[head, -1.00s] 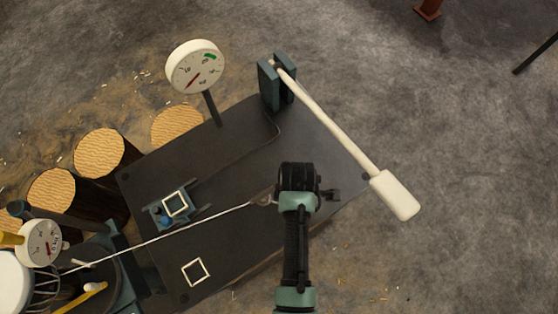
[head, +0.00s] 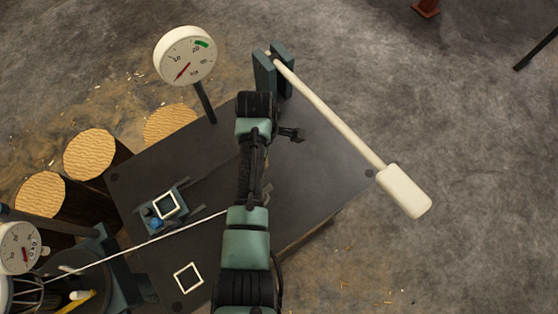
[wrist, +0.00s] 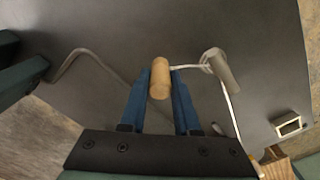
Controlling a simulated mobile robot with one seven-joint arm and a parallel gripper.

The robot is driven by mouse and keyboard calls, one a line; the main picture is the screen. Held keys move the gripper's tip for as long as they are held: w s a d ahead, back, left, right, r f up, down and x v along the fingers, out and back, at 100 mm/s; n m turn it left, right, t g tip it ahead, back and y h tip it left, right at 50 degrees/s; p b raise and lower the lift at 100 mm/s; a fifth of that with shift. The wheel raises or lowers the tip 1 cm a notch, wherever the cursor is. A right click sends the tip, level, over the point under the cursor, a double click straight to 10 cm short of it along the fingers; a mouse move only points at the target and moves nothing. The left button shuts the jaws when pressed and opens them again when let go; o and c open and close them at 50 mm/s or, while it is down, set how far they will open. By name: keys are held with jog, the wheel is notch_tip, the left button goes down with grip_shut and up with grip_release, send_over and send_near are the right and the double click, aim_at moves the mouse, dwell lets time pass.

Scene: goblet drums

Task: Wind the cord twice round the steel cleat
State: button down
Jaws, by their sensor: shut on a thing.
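In the wrist view my gripper (wrist: 160,88) has its blue fingers shut on a wooden toggle (wrist: 160,76) at the end of the white cord (wrist: 185,67). The cord runs right from the toggle to the steel cleat (wrist: 222,72), a grey post on the dark board. It bends at the cleat and runs down toward the lower right. I cannot tell how many turns lie on the cleat. In the head view the cord (head: 150,242) rises from the lower left and passes behind my arm. My arm hides the cleat, toggle and fingers there.
The dark board (head: 310,155) carries a blue-grey block with a white square (head: 165,206) and another white square (head: 188,278). A white-handled lever (head: 403,190) juts out right. A dial gauge (head: 185,55) stands at the back, with cut logs (head: 95,153) left.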

jog(key=a, duration=0.3)
jog(key=a+p, duration=0.1)
jog(key=shift+s+a+r, duration=0.1)
jog(key=shift+s+a, duration=0.1)
jog(key=shift+s, duration=0.2)
jog(key=s+a+p, duration=0.1)
jog(key=s+p, duration=0.1)
jog(key=s+a+p, duration=0.3)
jog(key=s+p, duration=0.1)
jog(key=shift+s+a+r, duration=0.15)
jog(key=shift+a+r, duration=0.05)
jog(key=shift+a, duration=0.05)
jog(key=s+p, duration=0.2)
jog(key=s, duration=0.1)
jog(key=s+p, duration=0.2)
jog(key=shift+s+d, duration=0.15)
jog(key=shift+d, duration=0.1)
jog(key=s+d+p, duration=0.2)
jog(key=s, duration=0.1)
jog(key=shift+d+f, duration=0.1)
jog(key=shift+d, duration=0.25)
jog(key=shift+s+a+r+p, duration=0.15)
jog(key=shift+s+r+p, duration=0.05)
jog(key=shift+r+p, duration=0.75)
jog(key=shift+s+a+r+p, duration=0.15)
jog(key=shift+s+r+p, duration=0.05)
jog(key=shift+r+p, duration=0.8)
jog(key=shift+s+a+r+p, duration=0.2)
jog(key=shift+r+p, duration=0.6)
jog(key=shift+p, duration=0.3)
